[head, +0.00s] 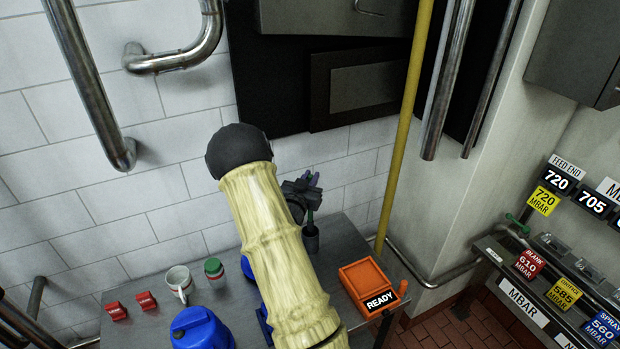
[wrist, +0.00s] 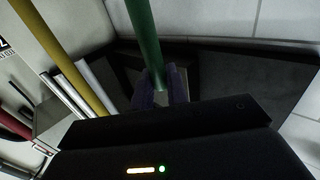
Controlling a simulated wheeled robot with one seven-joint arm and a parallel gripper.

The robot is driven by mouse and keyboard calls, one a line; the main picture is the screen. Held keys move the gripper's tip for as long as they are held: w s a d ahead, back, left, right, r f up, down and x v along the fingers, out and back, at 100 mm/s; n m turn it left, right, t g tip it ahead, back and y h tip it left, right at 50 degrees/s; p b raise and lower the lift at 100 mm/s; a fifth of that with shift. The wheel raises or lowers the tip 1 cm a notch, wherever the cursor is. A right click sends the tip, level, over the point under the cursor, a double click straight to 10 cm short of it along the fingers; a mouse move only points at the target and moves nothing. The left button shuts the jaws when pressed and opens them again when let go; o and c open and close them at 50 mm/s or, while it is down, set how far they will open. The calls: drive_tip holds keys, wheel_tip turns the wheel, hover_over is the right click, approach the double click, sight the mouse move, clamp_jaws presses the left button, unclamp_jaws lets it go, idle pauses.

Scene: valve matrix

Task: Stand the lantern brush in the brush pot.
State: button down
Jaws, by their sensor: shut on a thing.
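My gripper (head: 309,181), with purple fingers, is near the back of the table, partly hidden by my own arm. In the wrist view my gripper (wrist: 161,88) is shut on a slim green rod (wrist: 143,38), which looks like the lantern brush's handle. In the head view a short piece of the green brush (head: 310,217) shows below the gripper, roughly upright. Right under it is a small dark cup-like shape (head: 311,241), probably the brush pot. The brush and this shape overlap in the picture. I cannot tell whether the brush's lower end is inside it or in front of it.
A yellow pipe (head: 404,125) stands right of the gripper. A tiled wall (head: 150,190) is behind.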

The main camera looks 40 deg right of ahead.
drive_tip(key=shift+f+b, duration=2.7)
drive_tip(key=shift+f, duration=0.15)
drive_tip(key=c, duration=1.3)
unclamp_jaws()
drive_tip(key=shift+a, duration=0.1)
drive_tip(key=b+v, duration=0.5)
drive_tip(key=v, duration=1.2)
drive_tip(key=shift+a, duration=0.15)
